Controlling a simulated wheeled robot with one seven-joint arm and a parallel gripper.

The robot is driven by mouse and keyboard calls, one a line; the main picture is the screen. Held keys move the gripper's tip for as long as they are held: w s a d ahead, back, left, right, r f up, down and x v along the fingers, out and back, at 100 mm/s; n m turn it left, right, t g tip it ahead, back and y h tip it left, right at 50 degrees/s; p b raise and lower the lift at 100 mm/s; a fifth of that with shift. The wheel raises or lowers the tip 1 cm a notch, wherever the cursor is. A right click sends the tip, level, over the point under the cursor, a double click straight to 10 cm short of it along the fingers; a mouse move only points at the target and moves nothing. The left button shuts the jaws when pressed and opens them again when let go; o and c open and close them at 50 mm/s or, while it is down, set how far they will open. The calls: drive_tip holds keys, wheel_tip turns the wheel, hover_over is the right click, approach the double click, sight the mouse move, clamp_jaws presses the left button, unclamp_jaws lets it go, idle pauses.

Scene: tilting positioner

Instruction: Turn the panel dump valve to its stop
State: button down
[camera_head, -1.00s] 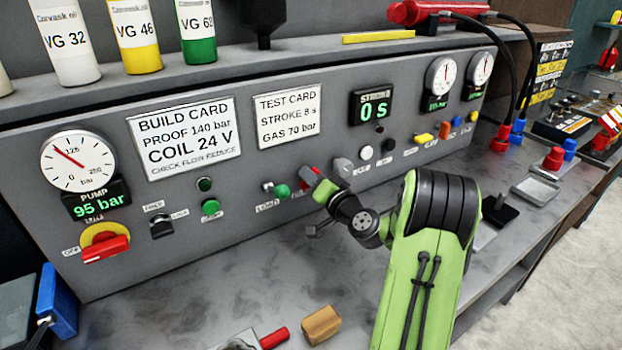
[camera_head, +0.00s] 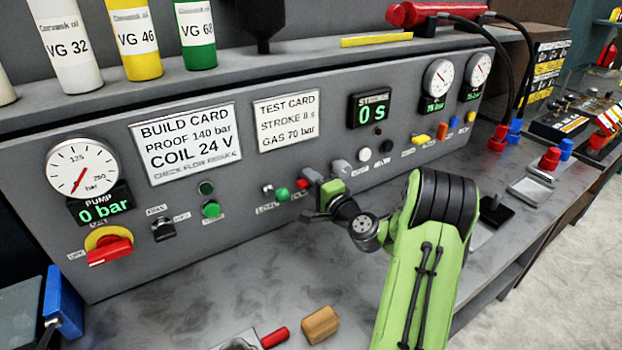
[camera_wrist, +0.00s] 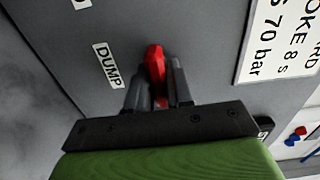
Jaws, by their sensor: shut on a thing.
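The dump valve's red handle (camera_wrist: 154,58) shows in the wrist view on the grey panel, beside the white DUMP label (camera_wrist: 107,66). My gripper (camera_wrist: 156,82) is shut on this handle, with a dark finger on either side of it. The fingers hide the lower part of the handle and its pivot. In the head view my gripper (camera_head: 316,190) is at the panel's lower middle, with a bit of the red handle (camera_head: 302,184) showing at its left.
The pump gauge (camera_head: 81,180) points near zero and its display (camera_head: 103,208) reads 0 bar. A green button (camera_head: 281,194) is close left of my gripper, a grey knob (camera_head: 342,168) close right. A wooden block (camera_head: 320,325) lies on the bench below.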

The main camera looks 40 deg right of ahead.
drive_tip(key=shift+f, duration=0.1)
idle(0.5)
drive_tip(key=c, duration=1.1)
unclamp_jaws()
drive_tip(key=s+b, duration=0.4)
drive_tip(key=s, duration=1.1)
drive_tip(key=shift+s+a, duration=0.4)
drive_tip(key=shift+a, duration=0.05)
